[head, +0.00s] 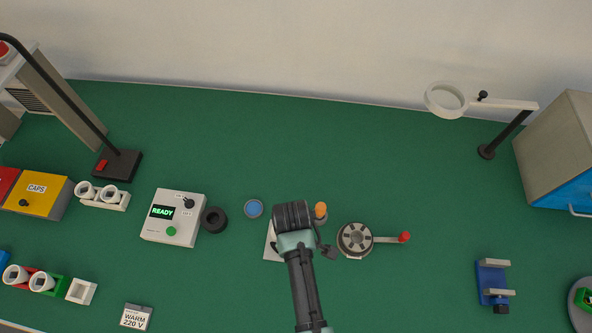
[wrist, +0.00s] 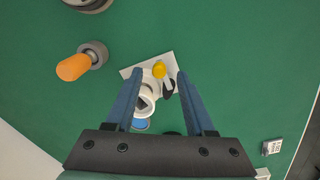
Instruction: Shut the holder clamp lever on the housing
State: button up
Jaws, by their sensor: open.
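The holder is a pale square base plate (wrist: 130,71) with a white ring-shaped housing (wrist: 146,92) on it. A yellow knob (wrist: 159,69), which looks like the end of the clamp lever, sits at the housing's far side. A dark piece (wrist: 168,87) lies beside it; I cannot tell if it belongs to the lever. My gripper (wrist: 160,76) is open, with its two blue fingers on either side of the housing and knob, nothing visibly gripped. In the head view the plate (head: 270,247) shows only at its left edge; my gripper hides the rest.
An orange-topped piece with a grey base (wrist: 75,66) stands near the holder. A blue disc (head: 253,208) and a black ring (head: 214,220) lie left. A round fixture with a red-ended crank (head: 355,240) is close on the right. The green table behind is clear.

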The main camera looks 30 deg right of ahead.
jog(key=shift+w+f, duration=0.1)
jog(key=shift+f, duration=0.95)
grip_shut()
